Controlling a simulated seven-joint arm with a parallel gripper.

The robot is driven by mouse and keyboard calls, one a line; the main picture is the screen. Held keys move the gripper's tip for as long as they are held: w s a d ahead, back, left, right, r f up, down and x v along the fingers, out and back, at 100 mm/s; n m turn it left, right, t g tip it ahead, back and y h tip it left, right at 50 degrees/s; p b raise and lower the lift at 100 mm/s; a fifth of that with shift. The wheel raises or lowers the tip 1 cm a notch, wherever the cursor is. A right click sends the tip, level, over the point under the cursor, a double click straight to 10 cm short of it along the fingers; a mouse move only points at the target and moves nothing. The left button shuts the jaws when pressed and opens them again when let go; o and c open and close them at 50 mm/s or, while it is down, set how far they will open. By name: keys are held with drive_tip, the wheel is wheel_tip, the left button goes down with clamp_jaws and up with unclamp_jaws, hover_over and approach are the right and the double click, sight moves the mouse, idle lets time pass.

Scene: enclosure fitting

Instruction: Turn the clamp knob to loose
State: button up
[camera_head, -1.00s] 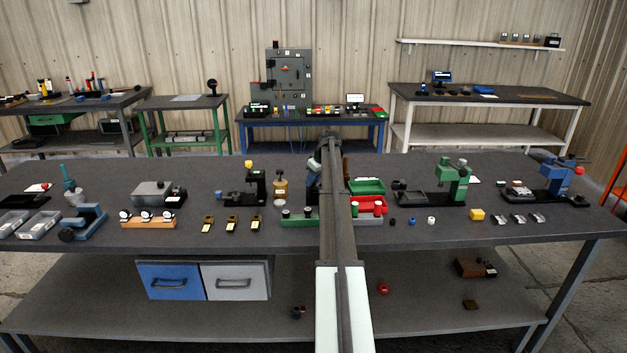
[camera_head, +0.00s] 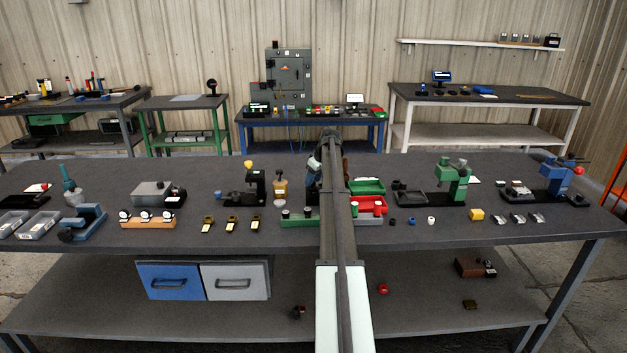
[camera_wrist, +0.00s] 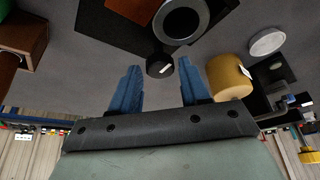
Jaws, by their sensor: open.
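A small black round knob (camera_wrist: 160,68) with a white mark shows in the wrist view; I take it to be the clamp knob. It sits beside a larger black cylinder with a grey ring (camera_wrist: 181,20). My gripper (camera_wrist: 159,72) is open, its two blue fingers apart. The knob appears in the gap at the level of the fingertips, with space visible on both sides. I cannot tell how far it lies beyond the tips. In the head view my own arm hides the gripper and the knob.
A brass-coloured cylinder (camera_wrist: 230,78) stands close to the right finger in the wrist view. A reddish-brown block (camera_wrist: 25,40) is at the left. In the head view, the workbench (camera_head: 300,237) holds a red tray (camera_head: 369,206), a green tray (camera_head: 368,186) and a green press (camera_head: 453,180).

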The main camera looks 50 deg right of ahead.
drive_tip(key=v, duration=1.3)
drive_tip(key=shift+s+r, duration=0.1)
